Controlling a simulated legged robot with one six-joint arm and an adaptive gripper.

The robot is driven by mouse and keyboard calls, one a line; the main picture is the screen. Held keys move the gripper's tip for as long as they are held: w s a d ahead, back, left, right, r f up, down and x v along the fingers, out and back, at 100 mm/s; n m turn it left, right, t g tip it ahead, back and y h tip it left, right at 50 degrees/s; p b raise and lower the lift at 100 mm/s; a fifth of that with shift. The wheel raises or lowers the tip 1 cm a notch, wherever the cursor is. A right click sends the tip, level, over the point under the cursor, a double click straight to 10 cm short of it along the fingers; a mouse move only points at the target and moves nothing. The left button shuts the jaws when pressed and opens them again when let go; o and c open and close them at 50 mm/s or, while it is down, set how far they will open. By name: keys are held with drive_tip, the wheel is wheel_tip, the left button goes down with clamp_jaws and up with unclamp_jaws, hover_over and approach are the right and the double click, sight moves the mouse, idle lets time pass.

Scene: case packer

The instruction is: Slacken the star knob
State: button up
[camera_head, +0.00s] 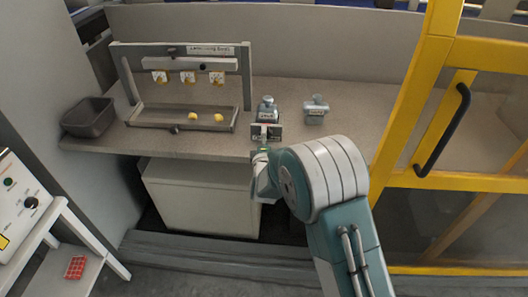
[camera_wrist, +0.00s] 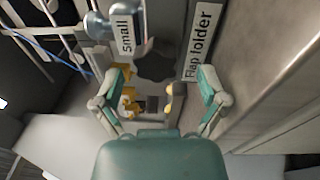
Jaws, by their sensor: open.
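In the wrist view, a dark lobed shape (camera_wrist: 155,64), which looks like the star knob, lies just beyond my fingertips and roughly between them. It sits between a label reading "small" (camera_wrist: 125,35) and a label reading "Flap folder" (camera_wrist: 203,40). My gripper (camera_wrist: 162,84) is open, with its fingers spread to either side and nothing clearly held. In the head view, my gripper (camera_head: 262,158) is at the bench's front edge, just below a small labelled plate (camera_head: 266,132). I cannot make out the star knob there. Whether a finger touches it is unclear.
The bench (camera_head: 360,140) carries two grey-blue devices (camera_head: 267,110) (camera_head: 315,109), a grey frame (camera_head: 245,82) with yellow pieces, and a dark bin (camera_head: 88,117). A yellow-framed door (camera_head: 450,180) stands right. A pale cabinet (camera_head: 200,195) is below. The bench right of the devices is clear.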

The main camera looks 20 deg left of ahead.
drive_tip(key=v, duration=1)
drive_tip(key=shift+s+f, duration=0.1)
